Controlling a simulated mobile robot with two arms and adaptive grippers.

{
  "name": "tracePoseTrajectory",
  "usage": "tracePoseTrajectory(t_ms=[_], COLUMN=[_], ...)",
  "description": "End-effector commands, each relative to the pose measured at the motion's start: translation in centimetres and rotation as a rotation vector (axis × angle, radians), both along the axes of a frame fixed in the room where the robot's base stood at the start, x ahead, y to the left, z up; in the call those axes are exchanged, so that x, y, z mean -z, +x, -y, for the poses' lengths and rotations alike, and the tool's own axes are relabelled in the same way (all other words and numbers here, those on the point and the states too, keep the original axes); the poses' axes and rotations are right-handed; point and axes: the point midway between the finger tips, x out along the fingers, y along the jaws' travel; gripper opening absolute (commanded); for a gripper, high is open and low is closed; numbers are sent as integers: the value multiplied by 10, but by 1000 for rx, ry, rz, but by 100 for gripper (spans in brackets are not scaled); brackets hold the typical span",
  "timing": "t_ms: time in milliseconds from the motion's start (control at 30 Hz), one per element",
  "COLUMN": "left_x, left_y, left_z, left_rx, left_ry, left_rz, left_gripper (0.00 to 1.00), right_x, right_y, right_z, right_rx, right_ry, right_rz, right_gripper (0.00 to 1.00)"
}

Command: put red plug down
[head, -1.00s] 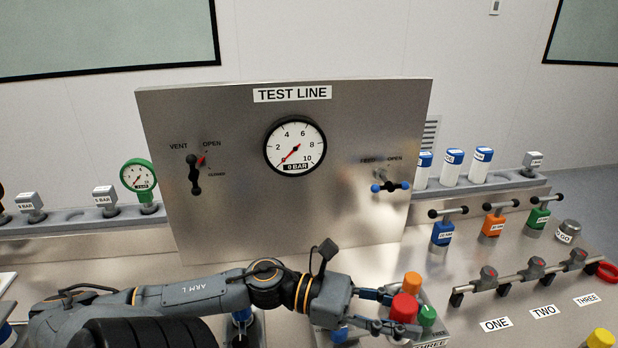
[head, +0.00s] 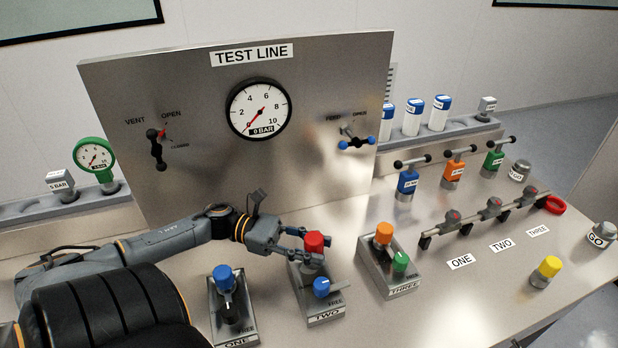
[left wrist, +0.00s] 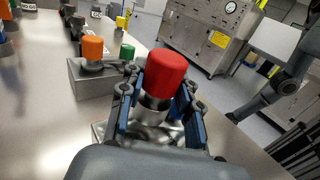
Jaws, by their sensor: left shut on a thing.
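The red plug (head: 314,241) has a red cap over a metal body. In the left wrist view the red plug (left wrist: 165,74) stands upright between the two fingers of my left gripper (left wrist: 158,108). The fingers are around its metal part below the cap. Whether the plug touches the block's back seat is hidden by the fingers. A blue plug (head: 322,287) sits at the front of the same block. My right gripper is not in view.
A yellow-capped plug (head: 546,271) stands farther right. The TEST LINE panel (head: 200,90) rises behind.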

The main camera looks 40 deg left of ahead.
Motion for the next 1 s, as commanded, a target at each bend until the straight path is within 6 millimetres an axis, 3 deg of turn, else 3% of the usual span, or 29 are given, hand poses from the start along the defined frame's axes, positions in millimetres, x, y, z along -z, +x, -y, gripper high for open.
tracePoseTrajectory(t_ms=[333, 533, 967, 1000], left_x=[23, 46, 56, 55], left_y=[6, 6, 5, 5], left_z=[-18, -17, -16, -16], left_rx=[-1, 0, 1, 1], left_ry=[-1, -2, 0, 1], left_rz=[0, 1, 1, 0], left_gripper=[0, 0, 0, 37], right_x=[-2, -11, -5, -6], right_y=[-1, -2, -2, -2], right_z=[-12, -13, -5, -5], right_rx=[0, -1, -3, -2], right_ry=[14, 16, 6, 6], right_rz=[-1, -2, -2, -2], right_gripper=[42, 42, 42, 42])
